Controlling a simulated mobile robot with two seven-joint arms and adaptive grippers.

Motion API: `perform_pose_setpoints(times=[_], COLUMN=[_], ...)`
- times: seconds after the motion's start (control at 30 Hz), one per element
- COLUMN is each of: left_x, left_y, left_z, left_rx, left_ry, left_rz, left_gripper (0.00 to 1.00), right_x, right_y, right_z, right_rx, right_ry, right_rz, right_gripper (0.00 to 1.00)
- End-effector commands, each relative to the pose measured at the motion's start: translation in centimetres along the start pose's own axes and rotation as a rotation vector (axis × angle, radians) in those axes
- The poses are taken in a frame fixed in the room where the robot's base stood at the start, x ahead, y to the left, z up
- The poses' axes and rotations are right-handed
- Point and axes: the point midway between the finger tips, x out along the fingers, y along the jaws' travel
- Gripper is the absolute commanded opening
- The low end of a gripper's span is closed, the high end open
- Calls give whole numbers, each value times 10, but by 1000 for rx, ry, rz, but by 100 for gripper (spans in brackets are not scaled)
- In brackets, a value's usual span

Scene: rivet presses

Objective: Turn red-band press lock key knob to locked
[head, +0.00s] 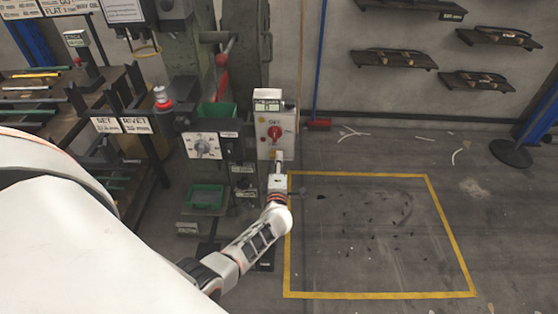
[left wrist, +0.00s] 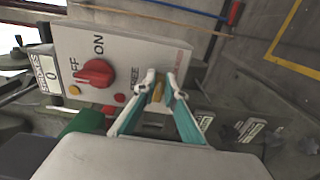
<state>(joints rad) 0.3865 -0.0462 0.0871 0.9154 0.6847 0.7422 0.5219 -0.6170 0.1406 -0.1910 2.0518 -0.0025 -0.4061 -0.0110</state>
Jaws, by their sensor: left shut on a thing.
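A grey control box (head: 262,140) with a red rotary knob (head: 275,132) stands on the press. In the left wrist view the box face (left wrist: 135,50) shows the red knob (left wrist: 97,73) between OFF and ON labels. My left gripper (head: 278,157) is at the lower edge of this box. In the left wrist view its fingertips (left wrist: 157,82) are closed around a small yellowish key knob (left wrist: 157,92). The fingers hide most of it, so I cannot tell its turn position. My right gripper is not in view.
A counter display (left wrist: 45,75) reading 0 sits at the end of the box. A dial panel (head: 202,146) and a green bin (head: 206,196) are left of my arm.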

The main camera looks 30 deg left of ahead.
Motion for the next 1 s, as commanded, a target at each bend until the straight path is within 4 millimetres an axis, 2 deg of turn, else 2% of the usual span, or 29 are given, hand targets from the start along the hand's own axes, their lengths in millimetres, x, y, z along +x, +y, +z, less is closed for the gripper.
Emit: perform_pose_setpoints(times=[0.27, 0.3, 0.33, 0.37, 0.77, 0.87, 1.0], left_x=[-1, -1, -1, -1, -4, -14, -39], left_y=[-1, -1, -1, -1, -1, -2, -2], left_z=[0, 0, 0, 0, 0, 0, 0], left_rx=[3, 3, 3, 2, 0, 0, -1], left_ry=[-1, -1, -1, -1, -1, -1, -1], left_rz=[-2, -1, -1, -1, -1, -2, -3], left_gripper=[0, 19, 26, 28, 28, 28, 28], right_x=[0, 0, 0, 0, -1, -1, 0], right_y=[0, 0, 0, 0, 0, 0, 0], right_z=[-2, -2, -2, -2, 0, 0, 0], right_rx=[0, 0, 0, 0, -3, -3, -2], right_ry=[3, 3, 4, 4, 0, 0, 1], right_rz=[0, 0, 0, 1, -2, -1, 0], right_gripper=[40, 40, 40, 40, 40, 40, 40])
